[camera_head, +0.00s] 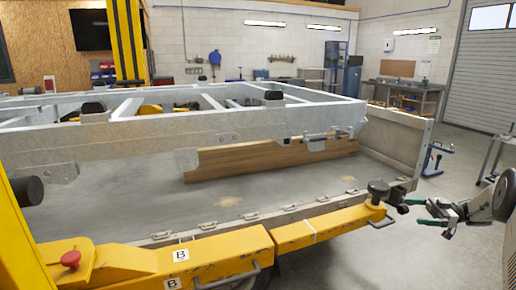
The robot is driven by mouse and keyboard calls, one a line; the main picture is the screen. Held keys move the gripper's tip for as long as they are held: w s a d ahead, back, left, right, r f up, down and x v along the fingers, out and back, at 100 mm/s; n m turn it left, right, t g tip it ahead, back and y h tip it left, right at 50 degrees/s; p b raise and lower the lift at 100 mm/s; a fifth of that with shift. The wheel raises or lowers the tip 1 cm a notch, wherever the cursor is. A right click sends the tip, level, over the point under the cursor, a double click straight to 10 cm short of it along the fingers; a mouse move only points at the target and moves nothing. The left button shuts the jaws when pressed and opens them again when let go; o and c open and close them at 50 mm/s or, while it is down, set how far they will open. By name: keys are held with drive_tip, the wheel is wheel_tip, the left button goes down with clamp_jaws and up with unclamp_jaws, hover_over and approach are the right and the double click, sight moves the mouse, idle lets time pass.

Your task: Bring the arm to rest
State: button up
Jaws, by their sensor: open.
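My gripper (422,212) is at the right of the view, with its green-tipped fingers pointing left. It is open and nothing shows between the fingers. It stands just right of the yellow beam's right end, near a dark round knob (379,188). From this view I cannot tell how far the fingertips are from the beam. My arm reaches in from the right edge, and most of it is out of view.
The grey metal trailer frame (150,135) spans the left and middle, with a wooden board (240,163) below it. Yellow beams (325,227) run along the front. A trolley (493,150) stands at the far right. Open floor (400,265) lies at the lower right.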

drive_tip(key=w+d+f+m+t+h, duration=0.2)
drive_tip(key=w+f+m+t+h, duration=0.15)
drive_tip(key=w+f+t, duration=0.2)
drive_tip(key=w+d+r+m+t+h, duration=0.45)
drive_tip(key=d+m+h, duration=0.35)
drive_tip(key=h, duration=0.7)
drive_tip(key=s+a+r+m+g+h, duration=0.25)
drive_tip(key=s+a+r+g, duration=0.2)
drive_tip(key=s, duration=0.45)
drive_tip(key=s+a+r+m+g+h, duration=0.2)
drive_tip(key=s+a+r+m+g, duration=0.15)
drive_tip(key=s+r, duration=0.4)
drive_tip(key=s+a+r+g+y, duration=0.1)
drive_tip(key=s+a+r+y, duration=0.1)
drive_tip(key=s+a, duration=1.3)
drive_tip(key=s+a+r+n+g+y, duration=0.1)
drive_tip(key=s+a+r, duration=0.4)
drive_tip(key=s+a, duration=1)
drive_tip(key=shift+s+a+g+y, duration=0.4)
drive_tip(key=shift+s+g+y, duration=0.5)
drive_tip(key=shift+s, duration=3.3)
